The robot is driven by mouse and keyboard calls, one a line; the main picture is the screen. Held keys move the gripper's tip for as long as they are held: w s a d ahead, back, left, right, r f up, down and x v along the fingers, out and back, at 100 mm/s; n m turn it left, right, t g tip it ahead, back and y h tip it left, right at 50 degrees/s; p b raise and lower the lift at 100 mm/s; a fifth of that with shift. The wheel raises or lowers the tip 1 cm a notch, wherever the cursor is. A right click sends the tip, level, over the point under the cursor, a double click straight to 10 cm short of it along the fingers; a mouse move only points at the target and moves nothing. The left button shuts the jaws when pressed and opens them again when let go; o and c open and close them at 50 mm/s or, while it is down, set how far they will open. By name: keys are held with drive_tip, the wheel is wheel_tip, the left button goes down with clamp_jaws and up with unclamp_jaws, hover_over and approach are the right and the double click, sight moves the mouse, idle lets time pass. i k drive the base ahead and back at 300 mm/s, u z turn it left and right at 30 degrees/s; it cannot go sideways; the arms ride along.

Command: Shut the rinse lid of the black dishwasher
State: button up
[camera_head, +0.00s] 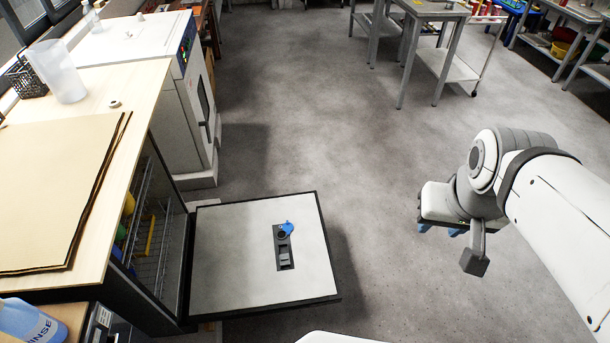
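The black dishwasher (166,315) stands at the left under a wooden worktop. Its door (235,252) is folded down, with the pale inner face up and a black rim. A dark dispenser panel (276,250) is set in that face. The small blue rinse lid (288,226) is at the far end of the panel and looks raised and tilted, with a dark round opening beside it. My gripper (440,230) is well to the right of the door, above the floor. Its blue fingertips show apart, with nothing seen between them; the arm partly hides it.
Cardboard sheets (60,190), a clear jug (58,72) and a black basket (25,78) are on the worktop. A blue rinse bottle (30,321) is at the lower left. A white oven-like appliance (150,50) stands beyond the dishwasher. The floor between door and gripper is clear.

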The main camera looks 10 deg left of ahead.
sight(288, 227)
drive_tip(key=z, duration=0.15)
drive_tip(key=k, duration=0.85)
drive_tip(key=u, duration=0.85)
drive_tip(key=i, duration=1.3)
drive_tip(key=z, duration=0.05)
